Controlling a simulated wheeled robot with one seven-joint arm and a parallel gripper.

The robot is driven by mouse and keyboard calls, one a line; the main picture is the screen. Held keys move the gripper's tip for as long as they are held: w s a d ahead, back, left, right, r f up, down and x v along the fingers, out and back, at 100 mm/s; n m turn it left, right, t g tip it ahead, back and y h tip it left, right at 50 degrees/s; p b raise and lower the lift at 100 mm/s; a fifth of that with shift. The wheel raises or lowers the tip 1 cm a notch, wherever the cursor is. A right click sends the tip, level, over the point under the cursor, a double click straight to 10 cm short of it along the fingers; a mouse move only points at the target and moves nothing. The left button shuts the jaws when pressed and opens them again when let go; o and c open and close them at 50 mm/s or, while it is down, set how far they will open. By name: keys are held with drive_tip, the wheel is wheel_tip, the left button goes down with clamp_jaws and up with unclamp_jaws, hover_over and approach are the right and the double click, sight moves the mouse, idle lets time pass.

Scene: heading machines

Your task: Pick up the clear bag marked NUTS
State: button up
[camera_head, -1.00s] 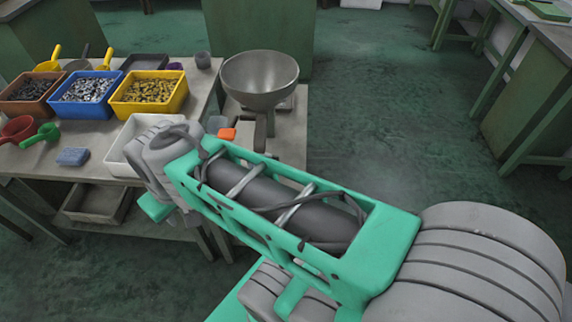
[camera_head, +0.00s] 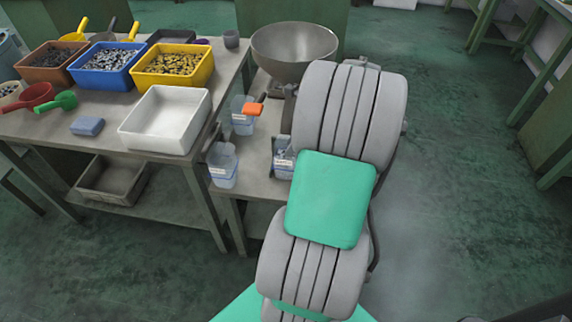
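Several small clear bags with white labels stand on the low bench right of the main table. One clear bag (camera_head: 223,166) is at the bench's left front, and another clear bag (camera_head: 284,160) stands beside my arm. A third clear bag (camera_head: 242,120) is farther back, next to an orange piece. The label print is too small to read, so I cannot tell which is marked NUTS. My grey and green arm rises over the right side of the bench. My gripper does not show; the arm hides the area behind it.
A steel bowl (camera_head: 294,48) stands at the back of the low bench. An empty white tray (camera_head: 166,119) and yellow (camera_head: 174,65), blue (camera_head: 105,67) and brown (camera_head: 48,66) bins of parts sit on the main table. Open green floor lies to the right.

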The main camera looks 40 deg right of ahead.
sight(286, 159)
drive_tip(key=b+x, duration=0.1)
drive_tip(key=x, duration=0.4)
drive_tip(key=shift+s+a+f, duration=0.1)
drive_tip(key=shift+a+f, duration=0.05)
drive_tip(key=shift+f, duration=0.15)
drive_tip(key=shift+c, duration=0.2)
clamp_jaws()
drive_tip(key=shift+r, duration=0.1)
idle(0.7)
